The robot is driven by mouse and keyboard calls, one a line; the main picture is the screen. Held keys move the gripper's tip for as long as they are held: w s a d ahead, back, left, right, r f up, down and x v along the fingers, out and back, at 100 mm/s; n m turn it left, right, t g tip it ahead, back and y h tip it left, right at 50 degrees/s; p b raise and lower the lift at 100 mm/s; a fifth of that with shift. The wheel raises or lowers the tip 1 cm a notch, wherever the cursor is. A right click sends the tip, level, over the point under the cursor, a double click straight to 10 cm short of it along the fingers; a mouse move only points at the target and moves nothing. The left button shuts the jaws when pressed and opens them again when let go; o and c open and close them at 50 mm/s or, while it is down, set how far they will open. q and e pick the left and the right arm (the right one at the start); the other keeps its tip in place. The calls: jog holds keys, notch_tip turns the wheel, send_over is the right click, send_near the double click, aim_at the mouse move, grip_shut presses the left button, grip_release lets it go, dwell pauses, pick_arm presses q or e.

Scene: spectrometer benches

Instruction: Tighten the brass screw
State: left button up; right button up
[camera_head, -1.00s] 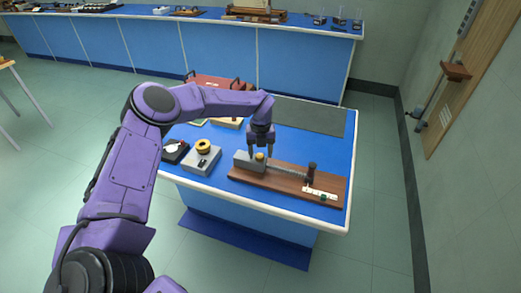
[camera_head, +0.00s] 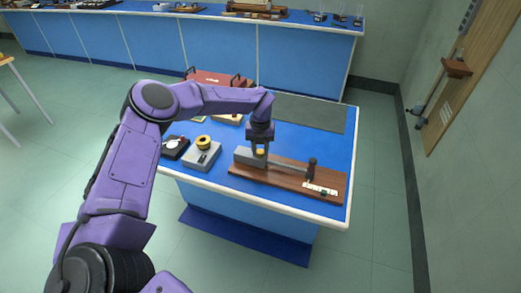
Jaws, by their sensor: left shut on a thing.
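The brass screw (camera_head: 260,152) shows as a small yellow knob at the right end of a grey block (camera_head: 246,157) on a brown wooden board (camera_head: 275,179). My left gripper (camera_head: 260,149) points down over it, its fingers shut on the screw. The fingers hide part of it. A grey bar runs right from the block to a dark upright post (camera_head: 311,168) on the board. My right gripper does not show.
Left of the board stand a grey box with a yellow spool (camera_head: 203,143) and a dark box with a white dial (camera_head: 174,146). The blue bench top (camera_head: 335,146) has free room at the right.

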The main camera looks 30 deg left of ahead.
pick_arm(q)
jog(key=shift+f+m+b, duration=0.15)
jog(key=shift+m+b, duration=0.3)
jog(key=shift+m, duration=0.35)
jog(key=m+b, duration=0.1)
jog(key=m, duration=0.1)
jog(key=shift+m, duration=0.3)
jog(key=m, duration=0.4)
jog(key=shift+a+m+b, duration=0.1)
jog(key=shift+m+b, duration=0.2)
jog(key=shift+b, duration=0.1)
jog(key=m, duration=1.1)
jog(key=shift+a+p, duration=0.1)
jog(key=shift+p, duration=0.25)
jog(key=shift+m, duration=0.3)
jog(key=o, duration=1)
jog(key=shift+o, duration=0.2)
